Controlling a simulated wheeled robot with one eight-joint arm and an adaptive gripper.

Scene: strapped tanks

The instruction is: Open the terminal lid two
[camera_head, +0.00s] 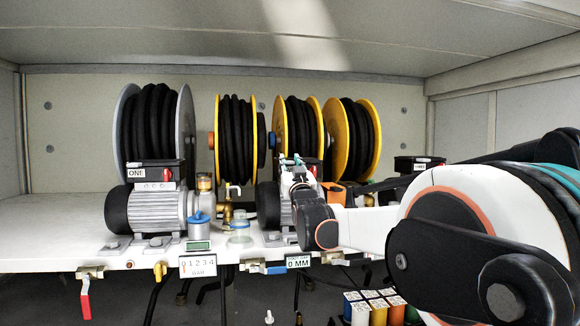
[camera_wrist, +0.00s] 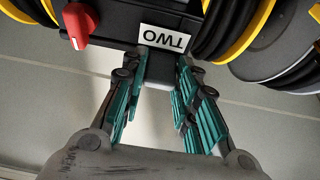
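The black terminal box (camera_wrist: 115,15) with the white label TWO (camera_wrist: 165,38) shows upside down at the top of the wrist view. A red knob (camera_wrist: 78,25) sits on its left side. My gripper (camera_wrist: 160,75) points at the box edge by the label, its teal fingers apart.
Motor one (camera_head: 157,208) with its box labelled ONE (camera_head: 135,173) stands to the left. Hose reels (camera_head: 153,120) line the back wall close behind. Valves, a jar (camera_head: 239,232) and gauge plates (camera_head: 198,266) crowd the shelf's front edge. The shelf's far left is clear.

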